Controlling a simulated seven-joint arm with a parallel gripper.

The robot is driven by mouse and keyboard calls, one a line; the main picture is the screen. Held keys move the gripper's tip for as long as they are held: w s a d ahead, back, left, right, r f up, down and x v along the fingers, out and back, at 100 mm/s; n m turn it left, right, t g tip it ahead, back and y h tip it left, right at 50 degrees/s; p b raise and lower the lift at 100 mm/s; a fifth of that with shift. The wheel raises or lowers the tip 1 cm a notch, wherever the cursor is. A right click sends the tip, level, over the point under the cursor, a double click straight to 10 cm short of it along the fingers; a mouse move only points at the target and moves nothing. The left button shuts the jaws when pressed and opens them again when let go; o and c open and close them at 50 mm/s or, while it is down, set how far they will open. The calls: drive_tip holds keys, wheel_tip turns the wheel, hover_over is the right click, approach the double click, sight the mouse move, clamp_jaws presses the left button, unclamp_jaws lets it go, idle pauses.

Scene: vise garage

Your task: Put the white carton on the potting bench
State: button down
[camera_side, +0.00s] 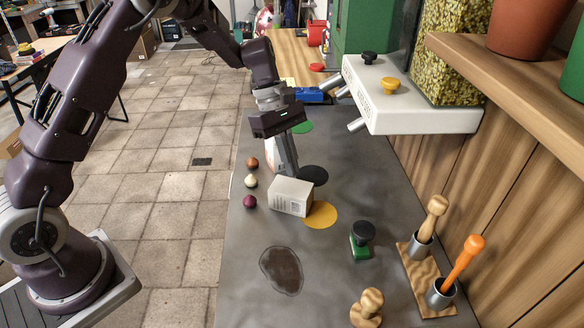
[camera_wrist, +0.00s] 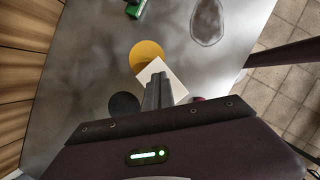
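The white carton (camera_side: 290,197) sits on the grey bench top (camera_side: 330,280), next to a yellow disc. It also shows in the wrist view (camera_wrist: 178,85), partly hidden by my fingers. My gripper (camera_side: 291,173) points down just behind the carton in the side view. In the wrist view its fingertips (camera_wrist: 158,76) overlap the carton, with the two fingers close together. The fingers look shut, and nothing shows between them. I cannot tell whether they touch the carton.
A yellow disc (camera_side: 321,215) and black disc (camera_side: 314,175) lie beside the carton. Small round brown, cream and purple items (camera_side: 251,181) line the left edge. A green stamp (camera_side: 361,240) and tool holder (camera_side: 425,275) stand right. A white wall unit (camera_side: 410,100) overhangs the back right.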

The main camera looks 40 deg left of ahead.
drive_tip(key=c, duration=2.1)
unclamp_jaws()
drive_tip(key=o, duration=1.7)
drive_tip(key=shift+c, duration=0.2)
drive_tip(key=shift+r, duration=0.1)
drive_tip(key=shift+o, duration=0.2)
drive_tip(key=v, duration=0.7)
